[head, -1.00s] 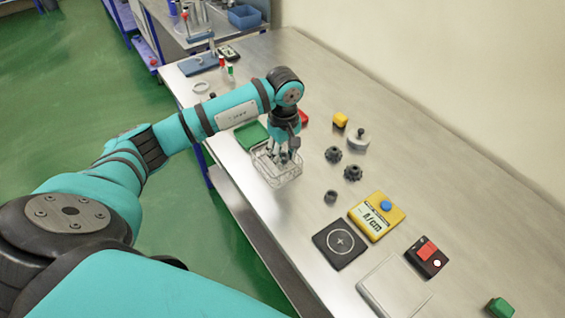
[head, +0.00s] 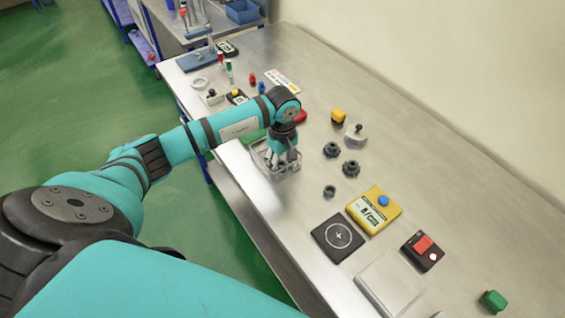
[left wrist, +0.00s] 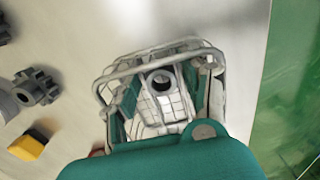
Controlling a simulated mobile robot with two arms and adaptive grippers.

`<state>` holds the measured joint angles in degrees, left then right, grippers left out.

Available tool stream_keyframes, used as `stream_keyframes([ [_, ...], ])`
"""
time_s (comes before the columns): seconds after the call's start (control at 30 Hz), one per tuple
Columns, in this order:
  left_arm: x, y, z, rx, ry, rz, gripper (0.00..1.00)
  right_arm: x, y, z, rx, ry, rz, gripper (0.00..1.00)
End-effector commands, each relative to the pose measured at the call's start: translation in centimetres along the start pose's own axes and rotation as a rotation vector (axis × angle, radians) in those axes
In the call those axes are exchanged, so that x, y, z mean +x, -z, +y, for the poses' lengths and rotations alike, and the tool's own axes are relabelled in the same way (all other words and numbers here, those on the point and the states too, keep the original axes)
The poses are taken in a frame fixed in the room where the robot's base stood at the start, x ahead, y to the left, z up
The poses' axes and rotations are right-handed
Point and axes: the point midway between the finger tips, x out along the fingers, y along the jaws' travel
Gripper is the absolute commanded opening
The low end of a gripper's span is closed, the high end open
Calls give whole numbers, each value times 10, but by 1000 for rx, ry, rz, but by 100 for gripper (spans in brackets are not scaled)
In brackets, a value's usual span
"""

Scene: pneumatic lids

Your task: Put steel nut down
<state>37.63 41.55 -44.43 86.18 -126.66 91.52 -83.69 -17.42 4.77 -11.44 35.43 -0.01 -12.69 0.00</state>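The steel nut (left wrist: 160,80), a grey ring with a dark hole, shows in the left wrist view inside a wire basket (left wrist: 110,75). My left gripper (left wrist: 161,88) points down into the basket, with its teal finger parts on both sides of the nut. I cannot tell whether the fingertips touch the nut. In the head view the left gripper (head: 281,160) is low in the basket (head: 293,168) and hides most of its inside. The basket stands on the steel table (head: 430,170). My right gripper is not in view.
Two dark gears (head: 331,150) (head: 350,168), a small dark ring (head: 329,191), a yellow block (head: 338,116) and a round weight (head: 356,135) stand right of the basket. A black pad (head: 337,236) and a yellow meter (head: 374,209) lie nearer.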

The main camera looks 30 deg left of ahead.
Motion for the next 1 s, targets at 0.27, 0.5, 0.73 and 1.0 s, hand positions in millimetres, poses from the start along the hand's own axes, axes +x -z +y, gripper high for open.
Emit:
stream_keyframes([
  [0.27,-1,0,0,0,0,0,54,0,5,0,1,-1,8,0],
  [0.5,-19,1,2,2,-6,3,54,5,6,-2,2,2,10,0],
  [0.73,-69,1,2,1,-7,4,54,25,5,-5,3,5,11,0],
  [1.0,-113,0,1,0,-2,1,54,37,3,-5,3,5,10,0],
])
